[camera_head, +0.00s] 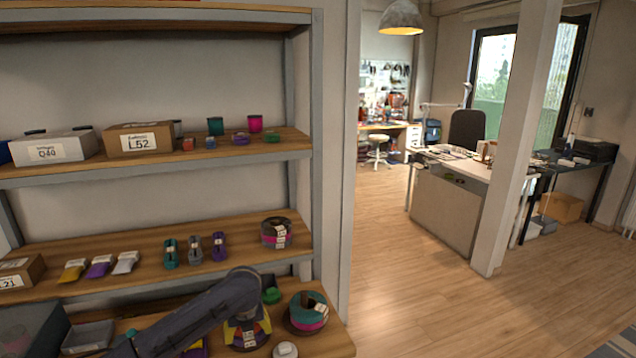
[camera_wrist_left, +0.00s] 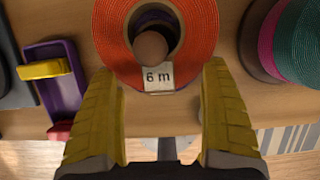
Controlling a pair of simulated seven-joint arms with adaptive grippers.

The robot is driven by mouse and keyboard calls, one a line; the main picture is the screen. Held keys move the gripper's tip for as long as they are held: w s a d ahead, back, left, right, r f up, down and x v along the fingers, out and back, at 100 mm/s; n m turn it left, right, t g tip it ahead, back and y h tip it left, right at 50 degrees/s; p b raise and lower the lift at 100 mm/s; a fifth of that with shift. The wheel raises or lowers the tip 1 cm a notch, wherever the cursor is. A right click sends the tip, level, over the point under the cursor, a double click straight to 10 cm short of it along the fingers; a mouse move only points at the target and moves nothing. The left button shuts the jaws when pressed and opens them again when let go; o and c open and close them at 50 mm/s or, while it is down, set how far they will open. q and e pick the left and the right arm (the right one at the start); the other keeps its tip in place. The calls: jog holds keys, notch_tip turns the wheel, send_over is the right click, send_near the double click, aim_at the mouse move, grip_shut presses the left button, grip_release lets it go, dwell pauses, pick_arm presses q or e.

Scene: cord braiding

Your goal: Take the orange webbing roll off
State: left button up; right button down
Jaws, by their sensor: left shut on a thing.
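The orange webbing roll (camera_wrist_left: 190,25) fills the top middle of the left wrist view, seen from above. It has a dark hollow core with a round brown post end showing in it, and a "6 m" tag on its near edge. My left gripper (camera_wrist_left: 160,75) has its two yellow fingers on either side of the roll, shut on it. In the head view the left gripper (camera_head: 247,330) is at the bottom, over the lower shelf, and its wrist mostly hides the roll. I cannot tell whether the roll is lifted. My right gripper is in neither view.
A teal and pink roll (camera_head: 308,312) stands close to the right; it also shows in the wrist view (camera_wrist_left: 300,45). A purple tray with a yellow piece (camera_wrist_left: 60,85) lies to the left. The shelf above holds a brown and pink roll (camera_head: 276,233). Open floor lies right of the shelving.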

pick_arm(q)
jog(key=shift+w+a+r, duration=0.2)
jog(key=shift+r, duration=0.6)
jog(key=shift+s+d+f, duration=0.2)
jog(key=shift+s+d, duration=0.05)
jog(key=shift+s, duration=0.45)
jog(key=shift+c, duration=1.1)
jog(key=shift+s, duration=0.2)
grip_shut()
jog(key=shift+r, duration=0.1)
jog(key=shift+s+r, duration=0.1)
jog(key=shift+s, duration=0.1)
jog(key=shift+r, duration=0.15)
jog(key=shift+w+r, duration=0.1)
jog(key=shift+r, duration=1.6)
